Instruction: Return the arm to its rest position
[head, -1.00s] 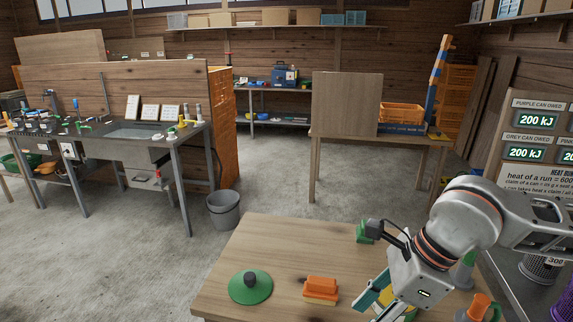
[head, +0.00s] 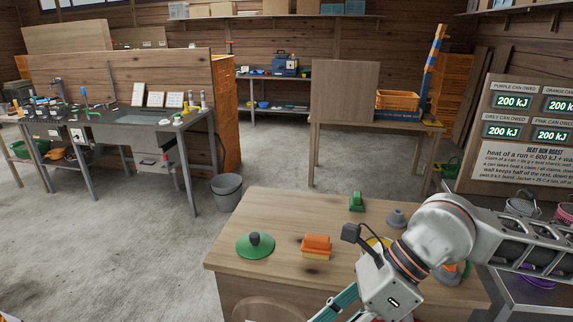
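My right arm comes in from the right and bends down over the near wooden table (head: 290,200). My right gripper (head: 350,306) hangs low at the table's front, with a teal finger part showing. Its tips are cut off by the bottom edge, so its opening and anything between the fingers are hidden. My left arm and gripper are not in view.
A green disc with a dark knob (head: 255,246), an orange block (head: 316,246) and a small green object (head: 356,202) stand on the table. A grey cone-like piece (head: 397,218) is near my arm. A grey bin (head: 227,190) stands on the floor behind. Open floor lies left.

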